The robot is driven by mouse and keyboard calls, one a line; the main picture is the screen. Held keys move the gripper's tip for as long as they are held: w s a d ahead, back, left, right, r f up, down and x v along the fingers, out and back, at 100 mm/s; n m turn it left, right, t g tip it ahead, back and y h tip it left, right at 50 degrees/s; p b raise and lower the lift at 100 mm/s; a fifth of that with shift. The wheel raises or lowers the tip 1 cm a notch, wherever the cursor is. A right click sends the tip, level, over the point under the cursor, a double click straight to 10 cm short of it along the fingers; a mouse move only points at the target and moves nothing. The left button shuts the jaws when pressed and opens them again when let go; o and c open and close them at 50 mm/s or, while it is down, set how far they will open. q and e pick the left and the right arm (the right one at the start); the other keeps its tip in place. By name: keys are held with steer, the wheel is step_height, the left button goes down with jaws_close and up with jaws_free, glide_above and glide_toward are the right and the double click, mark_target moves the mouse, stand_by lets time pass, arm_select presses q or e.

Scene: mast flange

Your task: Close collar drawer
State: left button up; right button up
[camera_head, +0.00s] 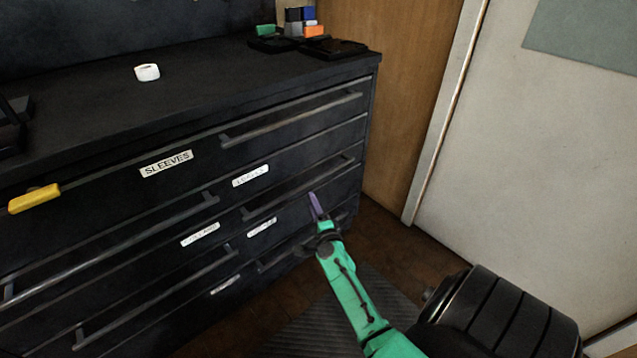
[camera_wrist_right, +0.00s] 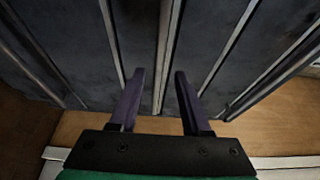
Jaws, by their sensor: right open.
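A black drawer cabinet (camera_head: 130,215) fills the left half of the head view. It has two columns of drawers with long bar handles and white labels. The upper left label reads SLEEVES (camera_head: 166,163); a lower label (camera_head: 200,235) is too blurred to read surely. I cannot tell which drawer is the collar drawer or how far it stands out. My right gripper (camera_head: 315,207), with purple fingers on a green arm, is open before the right column's lower drawers. In the right wrist view the gripper (camera_wrist_right: 157,80) points at drawer fronts, empty. My left gripper is not in view.
On the cabinet top are a white roll (camera_head: 147,72) and dark trays (camera_head: 335,47) with small coloured blocks. A yellow block (camera_head: 35,198) is at the front left. A wooden panel (camera_head: 385,90) and pale door (camera_head: 540,150) bound the right. A dark mat (camera_head: 320,325) lies below.

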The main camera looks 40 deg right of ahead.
steer(key=v, duration=0.6)
steer(key=shift+s, duration=0.25)
